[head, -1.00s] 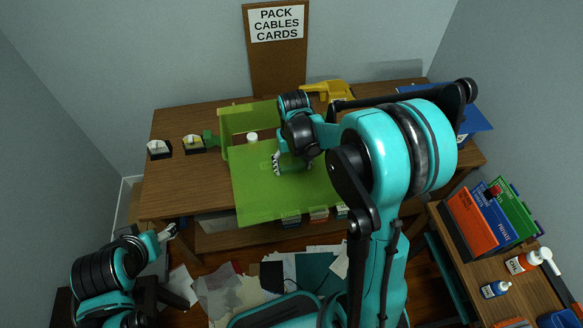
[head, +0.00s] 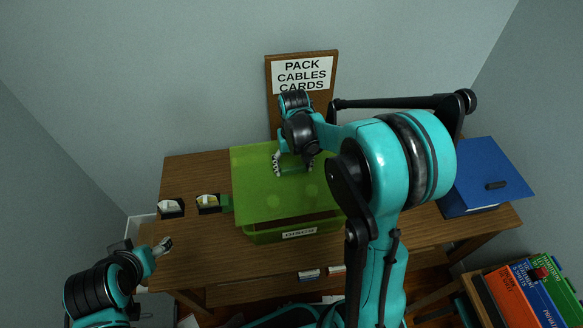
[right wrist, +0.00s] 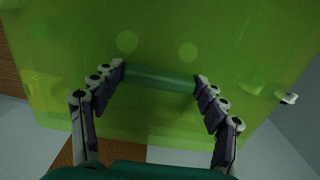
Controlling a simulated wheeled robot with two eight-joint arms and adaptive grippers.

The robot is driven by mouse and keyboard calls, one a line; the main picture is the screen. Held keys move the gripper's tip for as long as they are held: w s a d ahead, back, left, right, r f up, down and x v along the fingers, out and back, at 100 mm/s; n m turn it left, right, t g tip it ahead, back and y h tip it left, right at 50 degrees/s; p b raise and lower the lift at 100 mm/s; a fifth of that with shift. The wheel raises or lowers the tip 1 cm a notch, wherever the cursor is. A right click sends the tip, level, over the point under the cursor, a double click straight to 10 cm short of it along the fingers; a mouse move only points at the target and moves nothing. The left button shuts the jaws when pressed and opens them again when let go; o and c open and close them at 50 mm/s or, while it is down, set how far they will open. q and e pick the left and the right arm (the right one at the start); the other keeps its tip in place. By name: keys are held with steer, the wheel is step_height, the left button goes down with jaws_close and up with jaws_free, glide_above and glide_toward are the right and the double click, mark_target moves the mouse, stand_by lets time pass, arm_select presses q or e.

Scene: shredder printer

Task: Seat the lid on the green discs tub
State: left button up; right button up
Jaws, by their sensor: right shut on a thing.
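The green discs tub (head: 260,236) stands on the wooden table, its DISCS label (head: 299,233) facing front. The translucent green lid (head: 254,190) lies over the tub's opening and hides most of it. A dark gap shows between the lid's front edge and the tub's front wall at the right, so the lid looks raised or askew. My right gripper (head: 293,168) is shut on the lid's handle bar, which the right wrist view also shows (right wrist: 160,78) between the fingers. My left gripper (head: 163,246) is apart from the tub at the lower left; its jaw state is unclear.
Two small dark holders (head: 171,208) (head: 208,203) stand left of the tub. A board reading PACK CABLES CARDS (head: 302,75) is behind the table. Coloured binders (head: 540,290) stand on a side table. The table's front left is bare.

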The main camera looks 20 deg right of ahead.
steer(key=shift+w, duration=0.5)
arm_select(q)
steer(key=shift+w, duration=0.4)
arm_select(e)
steer(key=shift+s, duration=0.1)
arm_select(q)
steer(key=shift+s, duration=0.1)
arm_select(e)
steer(key=shift+r, duration=0.1)
steer(key=shift+f+b, duration=0.3)
steer(key=shift+f, duration=0.05)
arm_select(q)
step_height(320, 180, down, 7)
steer(key=b, duration=0.6)
steer(key=shift+b, duration=0.3)
arm_select(e)
step_height(320, 180, down, 8)
steer(key=shift+f, duration=0.1)
arm_select(q)
steer(key=shift+f+b, duration=0.75)
steer(key=shift+f, duration=0.1)
arm_select(e)
steer(key=shift+f, duration=0.85)
steer(key=o, duration=1.2)
steer(key=shift+o, duration=0.2)
